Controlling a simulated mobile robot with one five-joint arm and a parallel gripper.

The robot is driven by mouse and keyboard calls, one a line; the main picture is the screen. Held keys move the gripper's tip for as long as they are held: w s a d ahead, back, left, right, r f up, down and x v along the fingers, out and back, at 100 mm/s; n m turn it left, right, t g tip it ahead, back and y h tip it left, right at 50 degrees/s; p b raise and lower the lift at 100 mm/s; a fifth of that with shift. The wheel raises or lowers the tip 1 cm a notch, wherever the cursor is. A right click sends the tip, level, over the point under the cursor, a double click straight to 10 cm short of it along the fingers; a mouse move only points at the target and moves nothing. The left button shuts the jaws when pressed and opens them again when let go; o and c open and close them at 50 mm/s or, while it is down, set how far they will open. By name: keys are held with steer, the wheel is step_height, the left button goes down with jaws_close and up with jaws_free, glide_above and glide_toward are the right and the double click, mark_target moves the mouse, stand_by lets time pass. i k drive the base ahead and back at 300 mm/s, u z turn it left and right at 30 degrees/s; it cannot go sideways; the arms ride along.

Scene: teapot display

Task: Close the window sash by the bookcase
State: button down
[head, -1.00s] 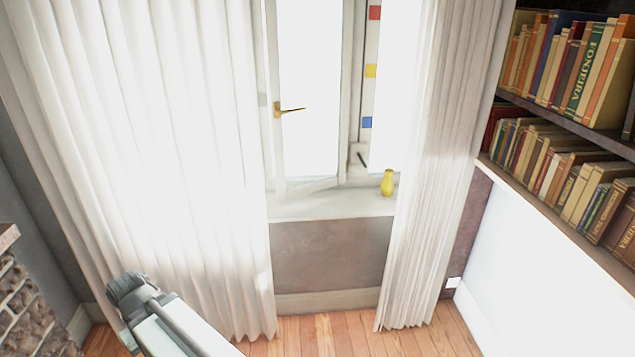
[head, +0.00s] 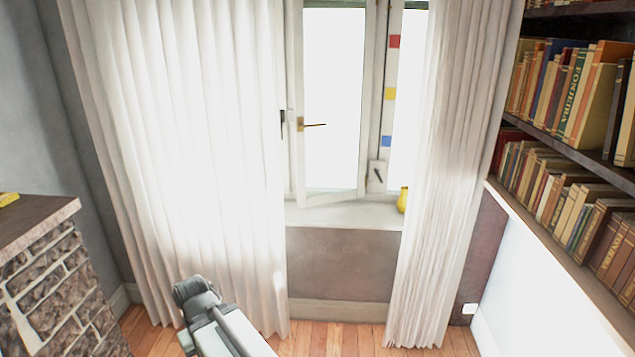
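The window sash (head: 332,192) has a white frame and bright glass, and is in the upper middle of the head view. It stands ajar, with its left edge swung into the room above the sill. A brass handle (head: 312,125) is on its left stile. A jointed grey and white part of my arm shows at the bottom, in front of the left curtain and below and left of the sash, apart from it. No gripper fingers show.
White curtains hang left (head: 185,150) and right (head: 450,170) of the window. A yellow vase (head: 403,200) stands on the sill (head: 340,214), partly behind the right curtain. The bookcase (head: 575,135) is at right, a stone structure (head: 60,290) at left. Wooden floor (head: 335,342) shows below.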

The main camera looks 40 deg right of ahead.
mark_target(303, 201)
steer(key=z, duration=0.2)
steer(key=i, duration=1.5)
steer(key=u, duration=0.05)
